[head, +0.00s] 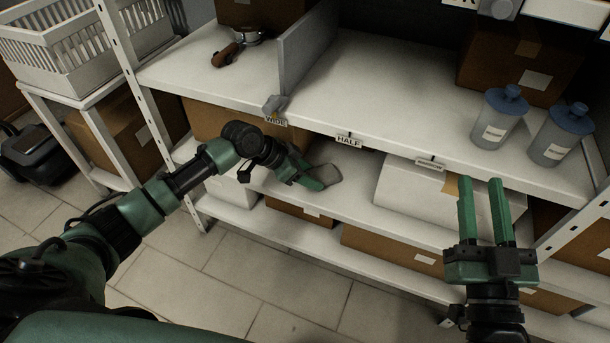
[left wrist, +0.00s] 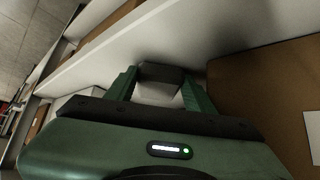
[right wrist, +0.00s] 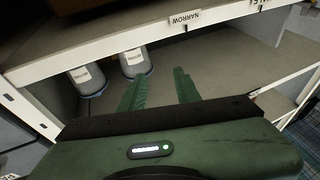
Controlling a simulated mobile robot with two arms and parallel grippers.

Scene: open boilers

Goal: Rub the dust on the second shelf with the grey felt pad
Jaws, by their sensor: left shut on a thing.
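The grey felt pad (head: 326,175) is held at the tip of my left gripper (head: 312,181), low over the second shelf (head: 352,208), below the top board. In the left wrist view the pad (left wrist: 160,76) shows as a dark grey block between the two green fingers (left wrist: 158,92). I cannot tell whether the pad touches the shelf surface. No dust can be made out clearly; the top board, arm and pad hide part of this shelf. My right gripper (head: 483,212) is open and empty, in front of the shelving at the right.
A white box (head: 410,195) stands on the second shelf right of the pad, and a cardboard box (head: 215,122) stands at its left. On the top board are two blue-capped bottles (head: 498,115) (head: 560,133), a portafilter (head: 235,47) and a divider (head: 307,45). A metal upright (head: 120,45) stands left.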

